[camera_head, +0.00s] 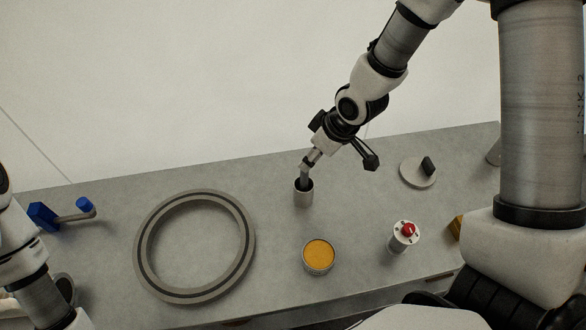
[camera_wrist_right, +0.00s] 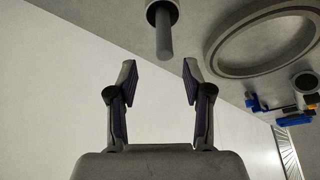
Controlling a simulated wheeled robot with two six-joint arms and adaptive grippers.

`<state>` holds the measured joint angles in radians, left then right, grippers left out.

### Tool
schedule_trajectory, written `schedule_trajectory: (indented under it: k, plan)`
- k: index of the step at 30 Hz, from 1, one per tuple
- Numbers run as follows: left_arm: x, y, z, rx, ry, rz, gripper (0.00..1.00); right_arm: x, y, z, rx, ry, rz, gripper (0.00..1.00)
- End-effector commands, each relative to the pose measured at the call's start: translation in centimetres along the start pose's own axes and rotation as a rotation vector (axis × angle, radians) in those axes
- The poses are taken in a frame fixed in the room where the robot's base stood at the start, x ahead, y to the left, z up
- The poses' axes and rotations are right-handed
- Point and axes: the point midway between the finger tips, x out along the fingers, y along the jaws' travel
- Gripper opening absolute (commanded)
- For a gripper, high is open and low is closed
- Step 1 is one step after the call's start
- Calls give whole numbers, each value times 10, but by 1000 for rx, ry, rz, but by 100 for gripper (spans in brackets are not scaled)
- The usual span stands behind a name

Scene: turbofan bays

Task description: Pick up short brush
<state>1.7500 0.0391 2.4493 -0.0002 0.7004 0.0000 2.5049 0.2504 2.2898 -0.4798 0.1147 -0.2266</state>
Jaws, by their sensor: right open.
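A small metal cup (camera_head: 303,197) stands on the grey table. A dark handle rises from its mouth, and I take it for the short brush (camera_wrist_right: 164,36); any bristles are hidden inside the cup. My right gripper (camera_head: 311,161) is just above the cup, pointing down at it. In the wrist view the right gripper (camera_wrist_right: 160,72) is open, with its two fingers apart and nothing gripped. The handle's end lies ahead of the gap, roughly centred between the fingertips. My left arm shows at the left edge of the head view, but its gripper is out of view.
A large grey ring (camera_head: 140,245) lies left of the cup. A round tin with orange contents (camera_head: 319,254) and a white cylinder with a red knob (camera_head: 403,236) stand nearer. A disc with a black grip (camera_head: 418,173) lies right. A blue-ended crank (camera_head: 65,214) lies far left.

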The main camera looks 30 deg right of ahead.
Motion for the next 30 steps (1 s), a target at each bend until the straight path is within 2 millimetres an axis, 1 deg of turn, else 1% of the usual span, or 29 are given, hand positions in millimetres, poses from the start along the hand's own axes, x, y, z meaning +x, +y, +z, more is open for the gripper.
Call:
schedule_trajectory:
  k: [5, 13, 15, 20, 21, 23, 24, 25, 30]
  plan:
    - [-4, 0, 1, -1, -3, 0, 40, 22, 0, 0, -5, -4, 0, 50]
    - [-1, 0, 0, -1, -1, 0, 40, 67, 2, 3, -5, -3, 1, 50]
    - [-2, 0, 0, -1, -1, 0, 40, 72, 2, 3, -3, -2, 0, 50]
    - [-1, 0, 0, -1, -1, 0, 40, 73, 2, 3, -2, 0, 1, 50]
    - [-1, 0, 0, -1, -1, 0, 40, 72, 2, 3, -2, 0, 1, 47]
    - [-1, 0, 0, -1, -1, 0, 40, 72, 2, 3, -2, 0, 1, 25]
    - [-1, 0, 0, -1, -1, 0, 40, 72, 2, 3, -2, 0, 0, 11]
    - [-1, 0, 0, -1, -1, 0, 40, 72, 2, 3, -2, 0, 1, 1]
    - [-1, 0, 0, -1, -1, 0, 40, 73, 2, 3, -2, 0, 0, 0]
